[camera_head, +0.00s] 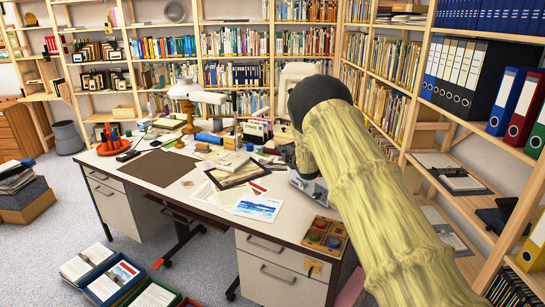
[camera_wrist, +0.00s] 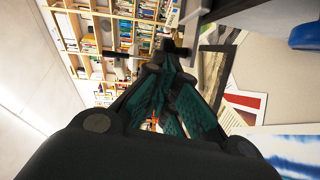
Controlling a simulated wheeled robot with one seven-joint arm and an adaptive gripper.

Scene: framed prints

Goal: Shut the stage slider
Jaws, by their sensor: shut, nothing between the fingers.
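No part is clearly recognisable as the stage slider. A pale upright device (camera_head: 300,72) stands at the back of the desk, partly hidden behind my arm. A grey-white piece (camera_head: 308,187) shows just below my gripper, mostly covered by the arm, and I cannot tell whether it belongs to that device. My gripper (camera_head: 286,154) is over the right part of the desk, largely hidden by my arm. In the wrist view my gripper (camera_wrist: 168,52) has its teal-padded fingers drawn together at the tips, with nothing held. I cannot tell whether it touches anything.
The desk (camera_head: 225,222) carries loose prints (camera_head: 258,208), dark frames (camera_head: 232,172), a lamp (camera_head: 186,92) and a wooden tray (camera_head: 325,233) at its front right corner. Shelves with binders (camera_head: 470,75) stand close on the right. Print bins (camera_head: 115,280) stand on the floor.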

